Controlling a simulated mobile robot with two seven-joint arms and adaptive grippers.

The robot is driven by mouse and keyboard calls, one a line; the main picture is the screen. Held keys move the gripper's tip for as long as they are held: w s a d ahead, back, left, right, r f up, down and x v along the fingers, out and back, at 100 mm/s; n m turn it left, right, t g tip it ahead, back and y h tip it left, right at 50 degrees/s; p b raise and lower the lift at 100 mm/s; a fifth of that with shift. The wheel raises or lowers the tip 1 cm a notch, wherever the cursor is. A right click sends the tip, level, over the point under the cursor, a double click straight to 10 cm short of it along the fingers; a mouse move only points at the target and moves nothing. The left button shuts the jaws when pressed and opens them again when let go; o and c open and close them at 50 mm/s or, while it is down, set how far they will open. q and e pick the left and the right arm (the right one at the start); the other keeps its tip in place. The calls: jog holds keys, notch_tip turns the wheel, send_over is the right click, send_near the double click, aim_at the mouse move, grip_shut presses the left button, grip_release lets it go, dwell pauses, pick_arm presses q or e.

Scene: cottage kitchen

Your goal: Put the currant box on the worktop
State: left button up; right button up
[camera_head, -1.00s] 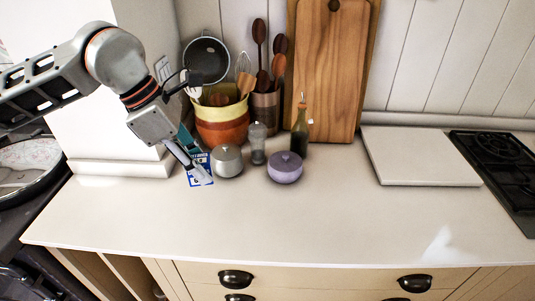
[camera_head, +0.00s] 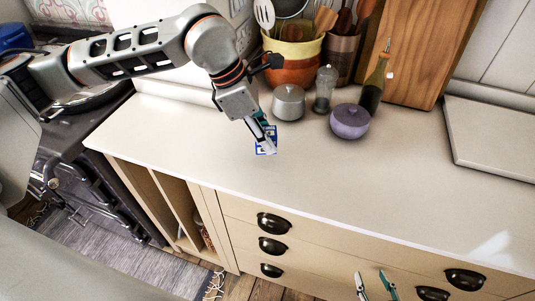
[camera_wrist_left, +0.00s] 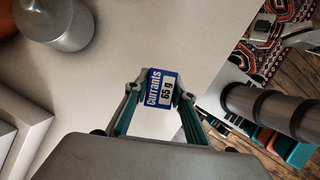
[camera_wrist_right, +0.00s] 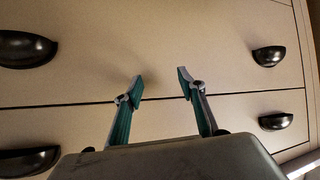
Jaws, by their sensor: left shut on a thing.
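The currant box (camera_head: 266,141) is a small blue and white carton. In the left wrist view the box (camera_wrist_left: 160,88) shows the words "Currants 65 g" and sits between the two fingers. My left gripper (camera_head: 264,138) is shut on it over the pale worktop (camera_head: 190,135). I cannot tell whether the box touches the worktop. My right gripper (camera_head: 375,284) is low in front of the drawers. In the right wrist view my right gripper (camera_wrist_right: 158,80) has its fingers apart with nothing between them.
A white board (camera_head: 495,140) lies at the right. The worktop's front and middle are clear. Drawer handles (camera_head: 273,223) stick out below.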

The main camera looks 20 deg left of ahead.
pick_arm(q)
jog(key=shift+f, duration=0.5)
notch_tip(320, 180, down, 4)
jog(key=shift+r+b, duration=0.15)
jog(key=shift+b, duration=1)
pick_arm(e)
jog(key=f, duration=0.4)
jog(key=shift+s+d, duration=0.15)
jog(key=shift+s, duration=0.15)
pick_arm(q)
jog(key=o, duration=1.1)
pick_arm(e)
jog(key=shift+w+r, duration=0.15)
jog(key=shift+r, duration=0.05)
